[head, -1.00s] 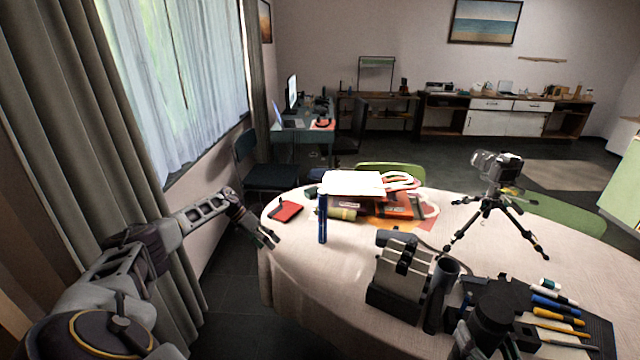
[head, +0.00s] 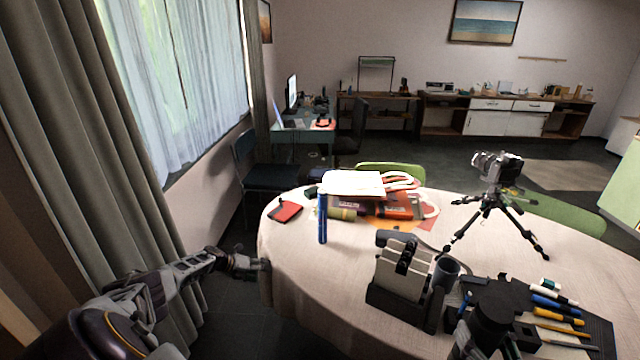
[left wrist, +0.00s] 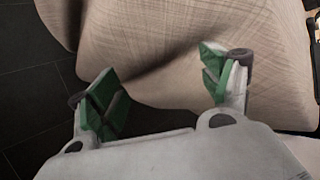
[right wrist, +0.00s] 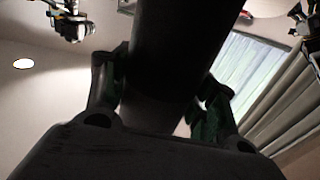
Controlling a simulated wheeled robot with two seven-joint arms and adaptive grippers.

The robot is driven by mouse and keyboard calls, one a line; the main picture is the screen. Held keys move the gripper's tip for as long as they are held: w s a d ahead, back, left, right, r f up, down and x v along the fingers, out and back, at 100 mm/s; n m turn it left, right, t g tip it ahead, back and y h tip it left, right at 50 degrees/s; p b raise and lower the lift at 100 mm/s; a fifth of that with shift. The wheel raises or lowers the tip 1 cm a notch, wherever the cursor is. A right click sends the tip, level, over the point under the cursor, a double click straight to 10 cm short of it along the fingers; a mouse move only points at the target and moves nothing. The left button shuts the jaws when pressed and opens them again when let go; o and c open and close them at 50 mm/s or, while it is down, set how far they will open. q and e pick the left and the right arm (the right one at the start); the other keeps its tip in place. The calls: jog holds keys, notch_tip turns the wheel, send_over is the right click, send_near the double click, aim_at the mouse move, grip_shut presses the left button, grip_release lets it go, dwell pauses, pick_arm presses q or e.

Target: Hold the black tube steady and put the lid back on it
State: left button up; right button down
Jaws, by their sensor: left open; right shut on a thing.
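My left gripper (head: 262,265) is at the table's left edge, well away from the tube. In the left wrist view it (left wrist: 163,76) is open and empty, with tablecloth beyond the fingers. I cannot make out the lid for sure.
A card holder (head: 402,275) stands left of the tube. A dark mat (head: 595,325) with pens and a small white-and-green piece (head: 550,284) lies at right. A blue upright stick (head: 323,220), a book pile (head: 352,184) and a camera tripod (head: 490,205) stand farther back.

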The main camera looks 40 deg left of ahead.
pick_arm(q)
jog(key=s+d+f+n+y, duration=0.1)
jog(key=s+d+f+n, duration=0.35)
jog(key=f, duration=0.35)
jog(key=s+d+f+n+y, duration=0.2)
jog(key=s+d+f+n, duration=0.3)
jog(key=f, duration=0.3)
jog(key=s+d+f+n+y, duration=0.1)
jog(key=s+d+f+n, duration=0.2)
jog(key=d+f+n, duration=0.35)
jog(key=s+d+f+n+g, duration=0.2)
jog(key=s+d+f, duration=0.3)
jog(key=s, duration=0.5)
jog(key=s+d+f+n+g, duration=0.3)
jog(key=s+d, duration=0.4)
jog(key=s, duration=0.3)
jog(key=s+d+f+n+g+y, duration=0.1)
jog(key=s+d+f+n, duration=0.3)
jog(key=s, duration=0.7)
notch_tip(320, 180, down, 3)
jog(key=shift+d+f+n+g, duration=0.1)
jog(key=shift+d+n+g, duration=0.3)
jog(key=shift+d+g, duration=0.5)
jog(key=shift+w+d, duration=0.1)
jog(key=shift+d, duration=0.1)
